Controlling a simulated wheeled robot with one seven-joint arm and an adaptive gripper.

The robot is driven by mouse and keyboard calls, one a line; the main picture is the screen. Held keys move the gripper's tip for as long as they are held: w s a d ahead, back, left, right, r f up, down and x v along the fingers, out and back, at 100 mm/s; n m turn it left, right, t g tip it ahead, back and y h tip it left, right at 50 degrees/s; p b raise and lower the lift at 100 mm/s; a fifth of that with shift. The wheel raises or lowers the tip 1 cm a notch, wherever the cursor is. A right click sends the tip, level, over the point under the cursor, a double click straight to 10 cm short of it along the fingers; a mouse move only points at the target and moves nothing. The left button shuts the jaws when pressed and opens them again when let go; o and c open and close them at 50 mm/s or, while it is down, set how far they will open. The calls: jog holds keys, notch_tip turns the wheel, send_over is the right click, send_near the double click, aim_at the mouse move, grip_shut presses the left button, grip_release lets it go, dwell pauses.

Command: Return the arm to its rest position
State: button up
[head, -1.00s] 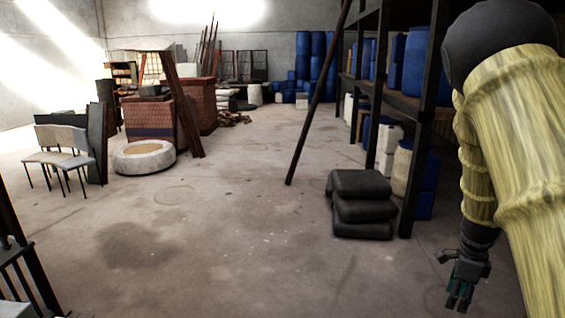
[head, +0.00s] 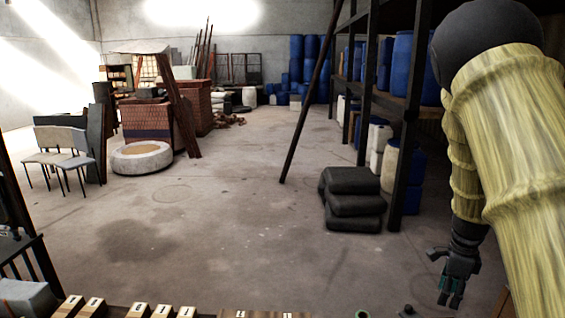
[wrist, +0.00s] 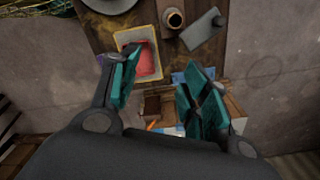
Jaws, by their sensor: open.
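My arm, in a yellowish ribbed cover, hangs down the right side of the head view. My gripper (head: 452,287) is at its lower end, pointing down, near the lower right of that view. In the wrist view my gripper (wrist: 155,88) shows its two teal-padded fingers spread apart, with nothing held between them. Beyond the fingers lies a wooden table top (wrist: 105,32), with a yellow-rimmed tray (wrist: 152,72) that has a red item in it. The fingers are apart from these things.
The table carries a dark cup (wrist: 174,19), a grey block (wrist: 202,28) and a plate at its edge. In the head view, several wooden blocks (head: 140,311) line the bottom edge. Black sacks (head: 352,200) lie beside the shelf rack (head: 405,130). The middle floor (head: 220,220) is clear.

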jog(key=s+a+f+n+h, duration=0.1)
jog(key=s+a+f+n, duration=0.3)
jog(key=f, duration=0.4)
jog(key=s+a+f+n+g+h, duration=0.1)
jog(key=s+f+n, duration=0.2)
jog(key=s+f, duration=0.35)
jog(key=s+a+f+n, duration=0.3)
jog(key=s+f+n, duration=0.1)
jog(key=f, duration=0.4)
jog(key=s+a+f+n+y, duration=0.1)
jog(key=s+a+f+n, duration=0.25)
jog(key=s+a, duration=0.3)
jog(key=s+a+f+n+t, duration=0.1)
jog(key=s+a+f+n, duration=0.2)
jog(key=s+a+n, duration=0.3)
jog(key=s+a+f+n+y, duration=0.1)
jog(key=s+a+f+n, duration=0.25)
jog(key=s, duration=0.35)
notch_tip(320, 180, down, 16)
jog(key=a+b, duration=0.1)
jog(key=b, duration=1.4)
jog(key=shift+s+a+r, duration=0.2)
jog(key=shift+s+r, duration=0.05)
